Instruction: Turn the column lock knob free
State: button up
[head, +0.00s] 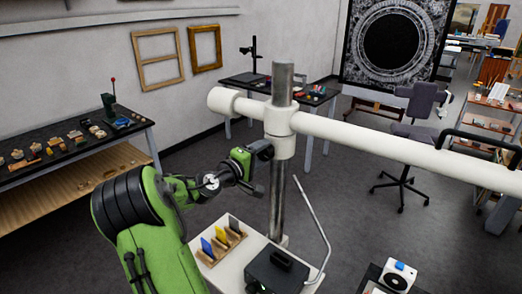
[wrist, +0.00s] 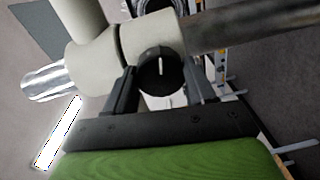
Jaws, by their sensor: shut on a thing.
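The column lock knob (wrist: 161,72) is round and black with a white line, upright in the wrist view. It sits on the side of the white clamp collar (wrist: 95,58), which rides on the steel column (head: 277,205). My gripper (wrist: 160,84) has one dark finger on each side of the knob and is shut on it. In the head view my gripper (head: 260,150) reaches the collar (head: 282,122) from the left, and I cannot make out the knob there.
A long white horizontal arm (head: 390,148) runs through the collar to the right. Below stands a white-topped stand (head: 225,270) with a rack of coloured plates (head: 222,242) and a black box (head: 278,272). A workbench (head: 75,160) is at left. An office chair (head: 405,150) stands behind.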

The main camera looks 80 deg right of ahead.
jog(key=shift+f+n, duration=0.1)
jog(key=shift+n, duration=0.2)
jog(key=o, duration=1)
jog(key=shift+o, duration=0.2)
jog(key=b+v, duration=0.2)
jog(key=v, duration=1.3)
jog(key=shift+w+a+b, duration=0.15)
jog(key=shift+a+b, duration=0.25)
